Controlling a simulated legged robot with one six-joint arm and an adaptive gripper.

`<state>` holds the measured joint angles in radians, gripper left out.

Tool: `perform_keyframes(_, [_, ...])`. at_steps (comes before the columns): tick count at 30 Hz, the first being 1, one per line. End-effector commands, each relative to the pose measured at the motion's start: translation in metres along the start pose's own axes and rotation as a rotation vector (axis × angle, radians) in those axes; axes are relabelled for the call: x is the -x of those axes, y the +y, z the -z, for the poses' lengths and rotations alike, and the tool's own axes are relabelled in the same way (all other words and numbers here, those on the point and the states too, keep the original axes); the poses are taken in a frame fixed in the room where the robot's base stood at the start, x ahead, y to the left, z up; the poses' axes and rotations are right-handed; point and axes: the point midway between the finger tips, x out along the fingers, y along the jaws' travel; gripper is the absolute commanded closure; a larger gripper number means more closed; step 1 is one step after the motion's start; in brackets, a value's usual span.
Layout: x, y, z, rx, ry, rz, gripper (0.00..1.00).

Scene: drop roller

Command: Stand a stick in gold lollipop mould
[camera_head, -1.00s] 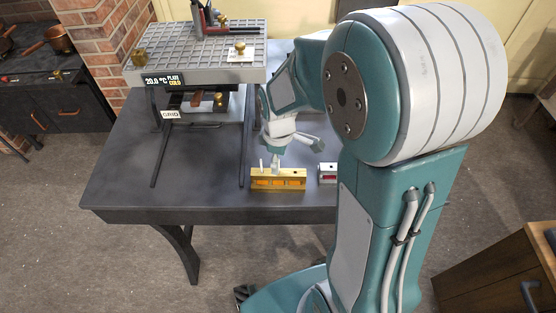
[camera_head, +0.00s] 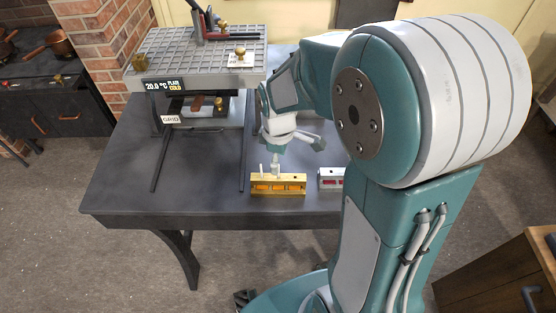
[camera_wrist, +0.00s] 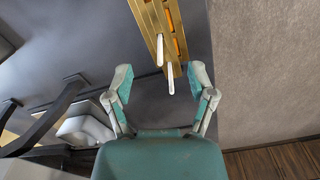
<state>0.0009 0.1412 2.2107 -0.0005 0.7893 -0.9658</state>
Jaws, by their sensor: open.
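The gold lollipop mould (camera_head: 278,187) lies near the front edge of the dark table, with orange showing in its cavities. Two pale sticks stand up from it, a left one (camera_head: 262,168) and one nearer its middle (camera_head: 275,170). In the wrist view the gold mould (camera_wrist: 151,16) is at the top; one stick (camera_wrist: 160,50) is beyond the fingertips and the other (camera_wrist: 170,80) is between them. My gripper (camera_wrist: 161,79) is open, its fingers apart on either side of that stick, with gaps at both sides. In the head view my gripper (camera_head: 287,144) is just above the mould.
A silver mould with red filling (camera_head: 330,179) stands right of the gold one, partly hidden by my arm. A gridded cold plate stand (camera_head: 185,58) fills the back left. Thin dark rails (camera_head: 161,160) run towards the front. The table's front left is clear.

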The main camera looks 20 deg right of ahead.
Motion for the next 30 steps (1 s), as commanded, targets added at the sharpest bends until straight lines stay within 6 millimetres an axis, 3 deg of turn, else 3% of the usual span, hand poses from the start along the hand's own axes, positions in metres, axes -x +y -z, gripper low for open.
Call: perform_keyframes(30, [0.022,0.000,0.000,0.000,0.000,0.000,0.29])
